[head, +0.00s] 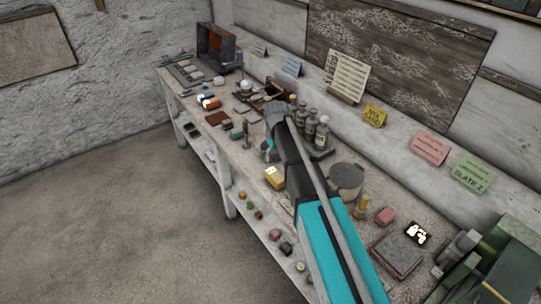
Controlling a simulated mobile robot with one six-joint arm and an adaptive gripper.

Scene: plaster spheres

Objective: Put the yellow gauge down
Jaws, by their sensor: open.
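A small yellow block with a pale top, which looks like the yellow gauge (274,178), is at the front edge of the long workbench (215,138). It appears to rest on the bench top, though its contact with the surface is too small to see clearly. My gripper (270,157) is just above and behind the block, partly hidden by my teal and grey arm. Its fingers are small and dark here; it is open, and the block appears apart from it.
Glass bottles (310,125) stand behind my arm. A round grey-brown pot (346,180), a yellow-topped bottle (361,208), a pink block (385,216) and a dark tray (397,254) are to the right. Small items crowd the left bench. A lower shelf (262,232) holds several small objects.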

